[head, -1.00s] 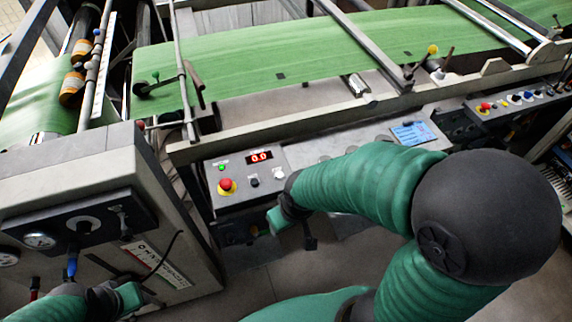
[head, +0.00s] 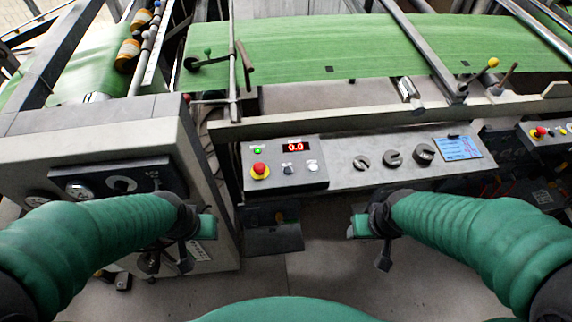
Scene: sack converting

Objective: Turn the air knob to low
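A dark panel (head: 148,178) on the face of the grey cabinet at left carries round gauges (head: 78,190) and a dark round knob (head: 122,186) on a pale plate. This may be the air knob; its label and setting are too small to read. My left gripper (head: 196,246) is below and right of this knob, apart from it, and my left forearm covers the area below the panel. My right gripper (head: 370,245) hangs in front of the console, touching nothing. Neither gripper visibly holds anything, and their finger gaps are unclear.
The console (head: 345,176) has a red stop button (head: 259,170), a display (head: 295,147) reading 0.0, several dark round parts (head: 394,157) and a blue screen (head: 457,148). Green sheet material (head: 300,45) runs behind. Floor (head: 300,275) shows between my arms.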

